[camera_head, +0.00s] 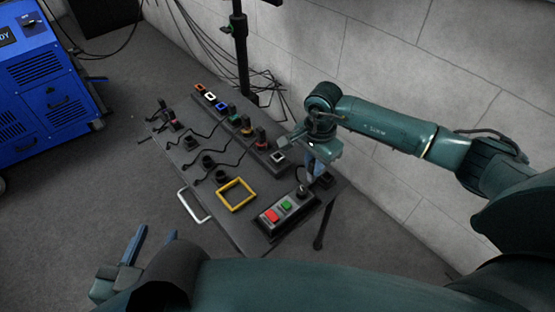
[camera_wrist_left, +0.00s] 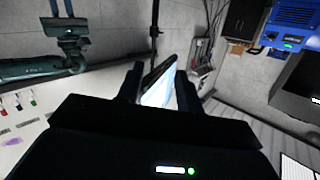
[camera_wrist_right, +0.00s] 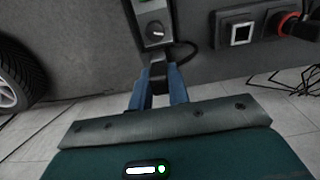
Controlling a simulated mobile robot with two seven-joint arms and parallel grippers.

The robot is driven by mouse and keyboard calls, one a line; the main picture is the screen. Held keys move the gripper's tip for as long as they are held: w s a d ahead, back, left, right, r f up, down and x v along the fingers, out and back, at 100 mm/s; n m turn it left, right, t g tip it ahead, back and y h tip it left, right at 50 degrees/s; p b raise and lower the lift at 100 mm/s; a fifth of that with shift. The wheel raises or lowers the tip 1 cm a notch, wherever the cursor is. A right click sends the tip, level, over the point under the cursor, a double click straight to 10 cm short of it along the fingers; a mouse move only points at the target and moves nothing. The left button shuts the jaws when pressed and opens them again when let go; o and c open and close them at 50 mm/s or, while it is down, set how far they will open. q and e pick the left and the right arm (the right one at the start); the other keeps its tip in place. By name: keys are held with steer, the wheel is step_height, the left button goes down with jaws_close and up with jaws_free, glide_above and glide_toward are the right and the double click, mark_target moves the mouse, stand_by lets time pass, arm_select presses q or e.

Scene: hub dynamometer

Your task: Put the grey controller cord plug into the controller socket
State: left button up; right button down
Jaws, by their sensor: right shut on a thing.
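My right gripper (camera_head: 314,166) is shut on a dark grey plug, the controller cord plug (camera_wrist_right: 158,72), whose black cord curves off to the right in the right wrist view. The gripper (camera_wrist_right: 159,84) holds it near the right end of the table, beside the controller box (camera_head: 287,212) with its red and green buttons and knob. A dark socket block with a pale square frame (camera_head: 278,157), likely the controller socket, ends the back row and is empty; it also shows in the right wrist view (camera_wrist_right: 240,34). The plug is apart from it. My left gripper (camera_head: 150,240) is open and empty.
The dark table (camera_head: 250,222) carries a row of coloured sockets (camera_head: 210,97), several black plugs with cords, and a yellow square frame (camera_head: 236,195). A black stand (camera_head: 239,50) and loose cables are behind it. A blue cabinet (camera_head: 45,90) stands at left.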

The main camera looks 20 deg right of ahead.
arm_select(q)
steer(key=shift+r, duration=0.1)
arm_select(e)
steer(key=shift+s+a, duration=0.2)
steer(key=shift+a, duration=0.2)
